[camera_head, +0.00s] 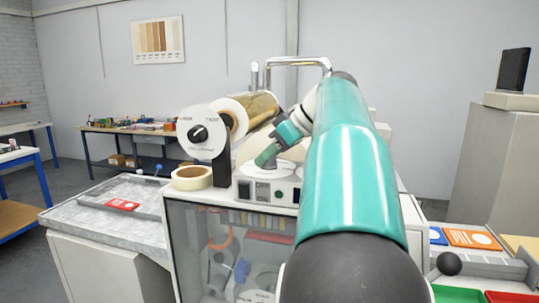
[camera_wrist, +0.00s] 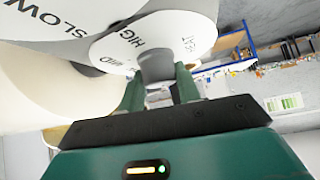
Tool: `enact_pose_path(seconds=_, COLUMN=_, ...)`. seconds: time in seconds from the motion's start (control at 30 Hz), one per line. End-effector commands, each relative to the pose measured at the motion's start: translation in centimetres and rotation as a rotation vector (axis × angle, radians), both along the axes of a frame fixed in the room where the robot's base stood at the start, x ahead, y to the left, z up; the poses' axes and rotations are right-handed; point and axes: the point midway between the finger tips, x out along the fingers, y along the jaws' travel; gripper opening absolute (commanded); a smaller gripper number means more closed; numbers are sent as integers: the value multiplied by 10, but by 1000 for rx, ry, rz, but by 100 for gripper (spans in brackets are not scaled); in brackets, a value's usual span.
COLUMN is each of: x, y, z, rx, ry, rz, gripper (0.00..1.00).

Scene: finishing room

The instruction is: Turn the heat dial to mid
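In the wrist view the heat dial (camera_wrist: 150,28) is a white disc whose lettering includes HEAT, HIGH and MID. Its grey knob (camera_wrist: 157,66) stands between the two green fingers of my gripper (camera_wrist: 159,78). The fingers are apart, one on each side of the knob. I cannot tell whether they press on it, nor where the knob points. In the head view my gripper (camera_head: 267,154) is tilted down at the machine's front panel (camera_head: 288,186). The heat dial's markings are not readable there.
A white disc with a black knob (camera_head: 198,133) stands on the machine's left, beside a gold roll (camera_head: 262,108). A tape roll (camera_head: 192,178) lies below it. A dial marked SLOW (camera_wrist: 50,22) is close on the left in the wrist view. A chrome bar (camera_head: 297,61) rises behind.

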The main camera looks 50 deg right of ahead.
Motion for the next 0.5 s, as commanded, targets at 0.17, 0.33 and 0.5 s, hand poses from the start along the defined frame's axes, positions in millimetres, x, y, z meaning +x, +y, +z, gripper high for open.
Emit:
enact_pose_path(seconds=0.17, x=0, y=0, z=0, rx=1, ry=0, rz=-2, gripper=10)
enact_pose_path(seconds=0.33, x=0, y=0, z=0, rx=-1, ry=0, rz=-23, gripper=10)
enact_pose_path(seconds=0.5, x=-1, y=1, z=1, rx=-1, ry=0, rz=-86, gripper=10)
